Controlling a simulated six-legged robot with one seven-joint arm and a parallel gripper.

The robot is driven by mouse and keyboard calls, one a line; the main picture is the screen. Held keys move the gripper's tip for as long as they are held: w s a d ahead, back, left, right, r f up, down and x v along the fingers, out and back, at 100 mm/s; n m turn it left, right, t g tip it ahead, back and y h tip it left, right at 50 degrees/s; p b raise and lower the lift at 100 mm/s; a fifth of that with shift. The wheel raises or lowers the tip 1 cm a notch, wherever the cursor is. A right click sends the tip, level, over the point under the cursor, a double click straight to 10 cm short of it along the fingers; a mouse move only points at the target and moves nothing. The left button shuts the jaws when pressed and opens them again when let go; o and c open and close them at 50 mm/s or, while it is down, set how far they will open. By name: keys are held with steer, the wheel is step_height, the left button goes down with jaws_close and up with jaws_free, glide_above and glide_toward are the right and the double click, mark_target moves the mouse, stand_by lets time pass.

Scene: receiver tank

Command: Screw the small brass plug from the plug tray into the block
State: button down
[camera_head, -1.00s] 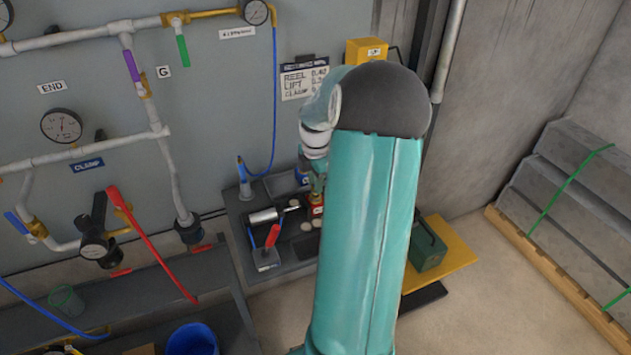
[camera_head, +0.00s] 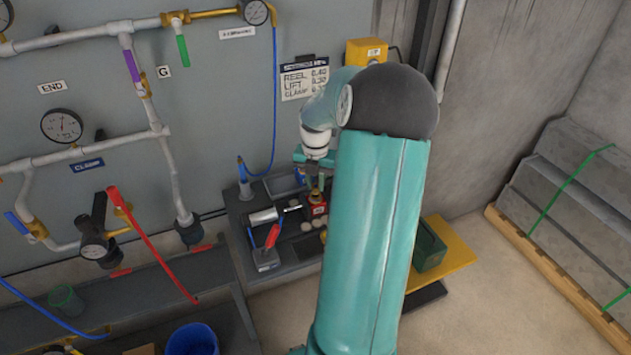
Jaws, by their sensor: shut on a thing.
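My gripper (camera_head: 314,184) points down over a small red block (camera_head: 318,209) on the dark bench, left of my large teal arm link. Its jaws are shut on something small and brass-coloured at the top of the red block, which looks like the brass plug. At this size I cannot tell whether the plug is seated in the block or how upright it is. A dark shallow tray (camera_head: 281,184) lies just left of my gripper. I cannot tell whether it is the plug tray. My arm hides the bench to the right of the block.
A silver cylinder (camera_head: 263,217) and a red-handled tool on a grey base (camera_head: 266,257) stand left of the block. Pale round discs (camera_head: 306,226) lie near it. A blue hose hangs behind. A green box (camera_head: 428,247) sits at right. Pipes and gauges line the wall.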

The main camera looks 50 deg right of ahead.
steer(key=shift+f, duration=0.45)
stand_by(0.5)
